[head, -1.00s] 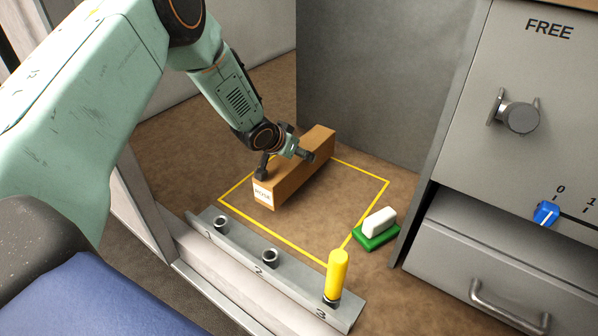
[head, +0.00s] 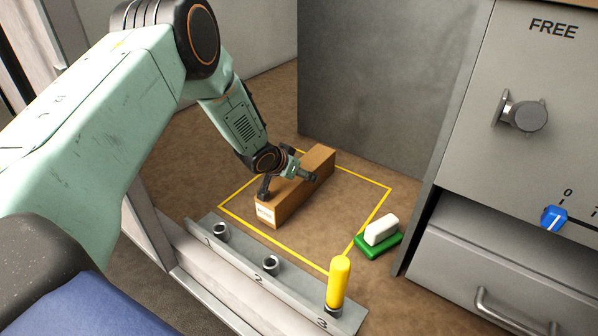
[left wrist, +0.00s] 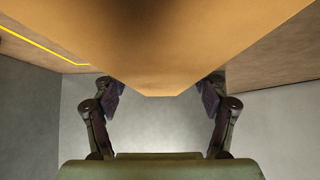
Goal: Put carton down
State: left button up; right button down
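The carton is a long brown box (head: 303,194) with a white label on its near end. It lies level inside the yellow outline (head: 375,205) on the brown floor, low over it or on it; I cannot tell whether its underside touches. My left gripper (head: 287,184) reaches down over it with fingers at its sides. My right gripper is not in view.
A metal rail (head: 242,258) with numbered sockets runs in front; a yellow peg (head: 339,282) stands in socket 3. A white block (head: 381,229) sits on a green base (head: 371,247) at the outline's right edge. A grey cabinet (head: 520,170) stands right, a grey wall behind.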

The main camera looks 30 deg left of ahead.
pick_arm(q)
jog(key=shift+o, duration=0.6)
jog(key=shift+d, duration=0.1)
jog(key=shift+s+r, duration=0.1)
jog(key=shift+r, duration=0.2)
jog(key=p+v, duration=0.4)
jog(key=v, duration=0.6)
jog(key=shift+r+p, duration=0.25)
jog(key=shift+p, duration=0.1)
jog(key=shift+s+r, duration=0.35)
jog(key=shift+s, duration=0.2)
dwell(0.8)
